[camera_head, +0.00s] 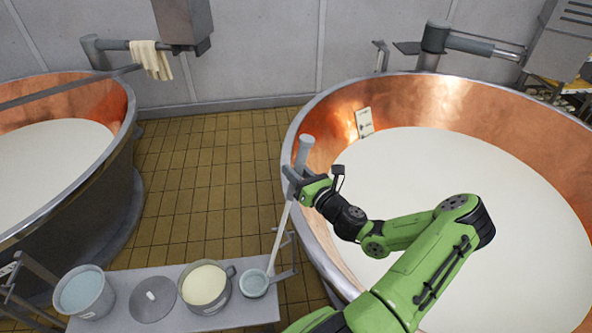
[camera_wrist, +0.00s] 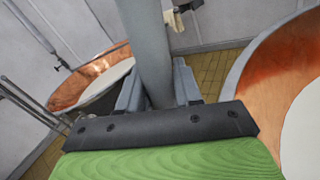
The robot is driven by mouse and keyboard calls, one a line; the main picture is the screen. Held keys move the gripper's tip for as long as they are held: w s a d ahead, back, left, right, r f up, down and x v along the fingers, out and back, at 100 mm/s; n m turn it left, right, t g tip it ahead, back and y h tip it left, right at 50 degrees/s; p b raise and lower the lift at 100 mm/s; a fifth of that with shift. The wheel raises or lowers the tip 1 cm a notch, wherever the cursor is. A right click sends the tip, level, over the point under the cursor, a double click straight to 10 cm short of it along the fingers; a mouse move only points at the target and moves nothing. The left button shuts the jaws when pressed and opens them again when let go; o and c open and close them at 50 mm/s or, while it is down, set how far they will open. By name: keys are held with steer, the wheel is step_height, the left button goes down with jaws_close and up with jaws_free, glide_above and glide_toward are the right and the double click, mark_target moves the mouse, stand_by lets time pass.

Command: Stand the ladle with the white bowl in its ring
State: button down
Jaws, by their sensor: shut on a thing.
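My gripper (camera_head: 292,181) is shut on the ladle's thick grey handle (camera_head: 304,152), above the right end of the bench. In the wrist view the handle (camera_wrist: 147,45) stands between the two fingers of my gripper (camera_wrist: 158,88). A thin pale shaft (camera_head: 280,238) runs down and slightly left from my gripper to a small pale bowl (camera_head: 253,284), which looks bluish inside. The ladle is tilted a little. The bowl is at the bench's right end, beside a grey metal bracket (camera_head: 286,272). I cannot tell whether a ring surrounds the bowl.
The bench (camera_head: 146,318) holds a pail of bluish liquid (camera_head: 84,293), a round grey lid (camera_head: 152,300) and a pot of cream (camera_head: 205,287), close left of the ladle. A large copper vat (camera_head: 310,205) stands right, another (camera_head: 125,140) left. Tiled floor (camera_head: 205,185) lies between.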

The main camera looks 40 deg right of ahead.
stand_by(0.4)
steer(key=c, duration=0.7)
jaws_free()
steer(key=s, duration=0.5)
steer(key=s+a, duration=0.1)
steer(key=s, duration=0.9)
steer(key=shift+s+a+f+p, duration=0.2)
steer(key=shift+s+a+p, duration=0.1)
steer(key=shift+s+p, duration=0.1)
steer(key=shift+w, duration=0.1)
